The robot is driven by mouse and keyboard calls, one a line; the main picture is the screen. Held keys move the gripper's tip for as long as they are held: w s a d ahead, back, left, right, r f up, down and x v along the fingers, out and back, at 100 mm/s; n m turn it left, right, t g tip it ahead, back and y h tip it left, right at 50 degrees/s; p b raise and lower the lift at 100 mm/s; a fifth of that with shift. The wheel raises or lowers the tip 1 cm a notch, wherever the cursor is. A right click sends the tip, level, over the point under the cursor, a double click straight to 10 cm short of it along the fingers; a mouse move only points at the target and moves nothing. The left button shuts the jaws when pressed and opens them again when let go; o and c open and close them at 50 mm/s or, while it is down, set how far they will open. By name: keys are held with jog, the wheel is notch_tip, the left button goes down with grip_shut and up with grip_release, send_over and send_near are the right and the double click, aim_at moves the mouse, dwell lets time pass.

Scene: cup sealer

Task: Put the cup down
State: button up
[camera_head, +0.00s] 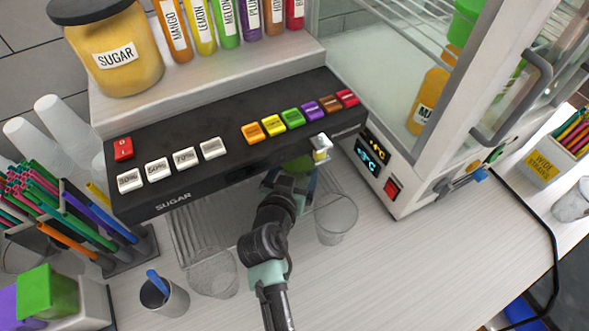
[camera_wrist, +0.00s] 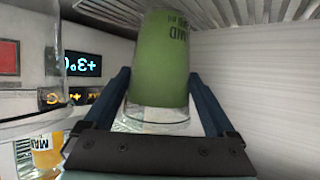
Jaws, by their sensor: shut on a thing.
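My gripper (camera_wrist: 160,95) is shut on a cup with a green body and a clear lower part (camera_wrist: 158,58). Dark fingers stand on both sides of it in the wrist view. In the head view my gripper (camera_head: 290,183) is under the black dispenser panel, with a green patch of the cup (camera_head: 298,164) showing above it. The arm and panel hide most of the cup, so I cannot tell whether its base touches anything.
One clear cup (camera_head: 336,217) stands right of my arm and another (camera_head: 213,274) left of it. The dispenser (camera_head: 235,140) overhangs a grille (camera_head: 190,228). A glass-fronted cooler (camera_head: 425,115) stands at right. The front-right counter (camera_head: 400,260) is clear.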

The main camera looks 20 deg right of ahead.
jog(key=shift+f, duration=0.15)
jog(key=shift+f, duration=0.2)
jog(key=o, duration=1.5)
jog(key=shift+r, duration=0.1)
jog(key=shift+s+a+r, duration=0.1)
jog(key=shift+s+a, duration=0.2)
jog(key=shift+s, duration=0.1)
jog(key=b+v, duration=0.1)
jog(key=v, duration=1)
jog(key=shift+s+r+b, duration=0.1)
jog(key=shift+b, duration=0.3)
